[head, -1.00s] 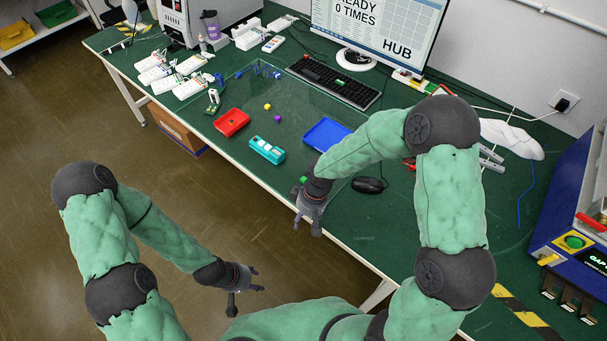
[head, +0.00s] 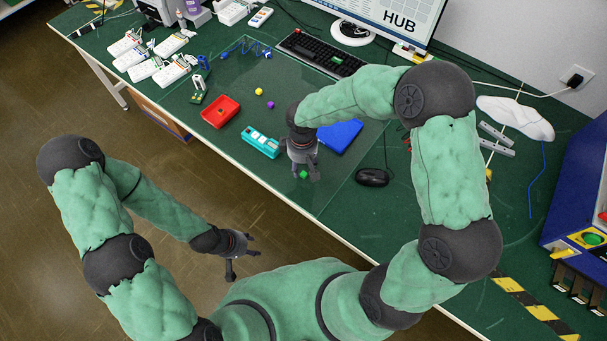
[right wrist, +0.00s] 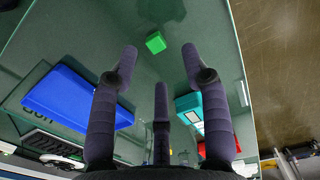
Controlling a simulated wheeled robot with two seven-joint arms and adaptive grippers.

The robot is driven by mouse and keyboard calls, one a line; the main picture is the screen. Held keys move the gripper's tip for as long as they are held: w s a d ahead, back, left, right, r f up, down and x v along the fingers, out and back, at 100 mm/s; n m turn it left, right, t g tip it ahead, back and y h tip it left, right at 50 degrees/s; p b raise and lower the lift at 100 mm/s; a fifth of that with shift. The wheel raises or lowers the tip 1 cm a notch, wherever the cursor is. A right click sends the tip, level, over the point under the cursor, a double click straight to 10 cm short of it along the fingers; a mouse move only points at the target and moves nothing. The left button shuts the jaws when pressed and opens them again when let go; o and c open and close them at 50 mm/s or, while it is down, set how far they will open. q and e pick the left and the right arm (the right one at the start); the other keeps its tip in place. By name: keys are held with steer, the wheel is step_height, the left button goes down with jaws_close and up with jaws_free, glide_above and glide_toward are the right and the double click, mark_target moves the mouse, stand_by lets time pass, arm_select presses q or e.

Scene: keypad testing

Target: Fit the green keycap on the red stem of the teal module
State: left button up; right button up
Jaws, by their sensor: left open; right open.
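The green keycap (head: 304,174) lies on the glass mat near the table's front edge; it also shows in the right wrist view (right wrist: 155,42), ahead of the open fingers. My right gripper (head: 302,172) is open above it, apart from the keycap in the wrist view. The teal module (head: 261,143) lies to the left of my right gripper, with pale keys on top; part of it shows in the right wrist view (right wrist: 189,106). I cannot make out its red stem. My left gripper (head: 247,254) is open and empty, low in front of the table.
A red tray (head: 220,112) stands left of the module and a blue tray (head: 340,136) behind my right gripper. A yellow cube (head: 259,91) and a purple piece (head: 271,104) lie further back. A black mouse (head: 371,177) is at the right.

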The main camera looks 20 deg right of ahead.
mark_target(304, 174)
steer(key=f+b, duration=0.1)
steer(key=f, duration=0.1)
steer(key=f+b, duration=0.1)
steer(key=f, duration=0.2)
steer(key=shift+w+d, duration=0.15)
steer(key=shift+d, duration=0.05)
steer(key=c, duration=0.8)
